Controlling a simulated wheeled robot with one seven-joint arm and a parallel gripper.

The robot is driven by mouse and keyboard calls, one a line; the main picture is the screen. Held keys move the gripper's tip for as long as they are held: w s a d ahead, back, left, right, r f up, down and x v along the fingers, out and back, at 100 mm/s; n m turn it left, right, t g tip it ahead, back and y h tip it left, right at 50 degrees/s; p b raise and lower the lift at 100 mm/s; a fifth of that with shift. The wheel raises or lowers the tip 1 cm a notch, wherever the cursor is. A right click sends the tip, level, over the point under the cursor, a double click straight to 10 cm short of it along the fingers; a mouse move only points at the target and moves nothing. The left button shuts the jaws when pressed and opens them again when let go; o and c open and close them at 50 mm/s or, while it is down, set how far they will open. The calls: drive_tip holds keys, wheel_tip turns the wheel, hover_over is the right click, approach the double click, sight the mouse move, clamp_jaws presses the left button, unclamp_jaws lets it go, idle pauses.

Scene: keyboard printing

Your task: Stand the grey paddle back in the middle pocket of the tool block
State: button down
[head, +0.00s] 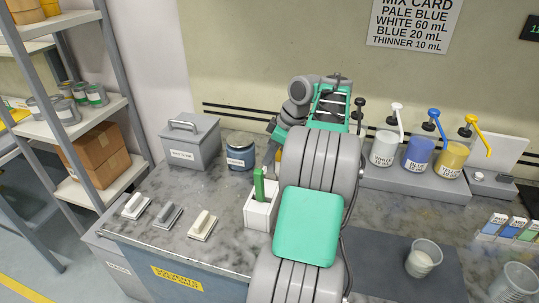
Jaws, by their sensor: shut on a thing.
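The white tool block (258,215) stands on the marbled counter, left of my arm, which covers its right side. A green paddle (259,184) stands upright in its left part. The middle pocket cannot be made out. My gripper (269,158) shows only in part, as a small grey shape behind my arm, just above and behind the block. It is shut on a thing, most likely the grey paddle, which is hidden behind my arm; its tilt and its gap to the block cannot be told.
Pump bottles stand on a grey riser (400,183) at right. A cup (423,258) stands on a dark mat (375,270).

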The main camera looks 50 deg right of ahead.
drive_tip(key=c, duration=1.2)
unclamp_jaws()
drive_tip(key=shift+r, duration=0.15)
drive_tip(key=p+v, duration=0.8)
drive_tip(key=shift+s+r+p, duration=0.25)
drive_tip(key=shift+r+p, duration=0.05)
